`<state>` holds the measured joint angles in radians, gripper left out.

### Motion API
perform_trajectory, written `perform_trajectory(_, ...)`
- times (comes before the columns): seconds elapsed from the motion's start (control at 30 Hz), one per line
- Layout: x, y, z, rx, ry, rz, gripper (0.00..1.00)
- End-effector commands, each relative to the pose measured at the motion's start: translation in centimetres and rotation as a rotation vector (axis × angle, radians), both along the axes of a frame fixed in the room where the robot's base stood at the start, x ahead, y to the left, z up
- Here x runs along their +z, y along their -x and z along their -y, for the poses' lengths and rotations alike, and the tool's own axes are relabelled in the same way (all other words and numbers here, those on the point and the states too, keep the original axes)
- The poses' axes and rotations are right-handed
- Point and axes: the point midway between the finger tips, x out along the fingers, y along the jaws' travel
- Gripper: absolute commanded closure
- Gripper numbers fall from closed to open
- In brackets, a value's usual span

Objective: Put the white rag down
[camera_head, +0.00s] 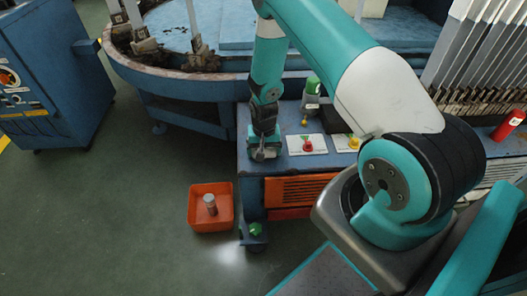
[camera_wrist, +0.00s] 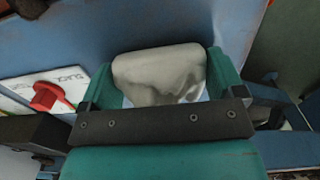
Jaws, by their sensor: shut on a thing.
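My gripper (camera_head: 263,152) is at the left end of the blue bench (camera_head: 279,168), pointing down. In the wrist view my gripper (camera_wrist: 162,78) is shut on the white rag (camera_wrist: 160,70), a pale bundle pinched between the two green fingers. A blue surface lies behind the rag; I cannot tell whether the rag touches it. In the head view the rag cannot be made out around the fingers.
A white card with a red knob (camera_head: 307,147) is right of my gripper; a yellow knob (camera_head: 354,142) is beyond. A green bottle (camera_head: 312,87) stands behind. An orange bin (camera_head: 196,211) holding a small cylinder (camera_head: 210,203) sits on the floor. A red can (camera_head: 507,126) is far right.

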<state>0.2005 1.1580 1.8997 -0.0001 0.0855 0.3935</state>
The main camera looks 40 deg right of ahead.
Motion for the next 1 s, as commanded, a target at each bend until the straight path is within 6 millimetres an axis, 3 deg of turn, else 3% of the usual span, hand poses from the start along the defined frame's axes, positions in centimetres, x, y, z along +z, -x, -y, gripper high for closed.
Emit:
perform_trajectory(0.33, -0.5, 0.0, 0.0, 0.000, 0.001, 0.001, 0.38)
perform_trajectory(0.37, -0.5, 0.0, 0.0, 0.000, 0.001, 0.001, 0.10)
perform_trajectory(0.4, -0.4, 0.0, 0.0, 0.000, 0.001, 0.001, 0.00)
perform_trajectory(0.73, 0.3, -0.1, 0.0, 0.000, 0.000, 0.002, 0.00)
perform_trajectory(1.0, 5.6, -0.1, 0.0, 0.000, 0.001, 0.005, 0.00)
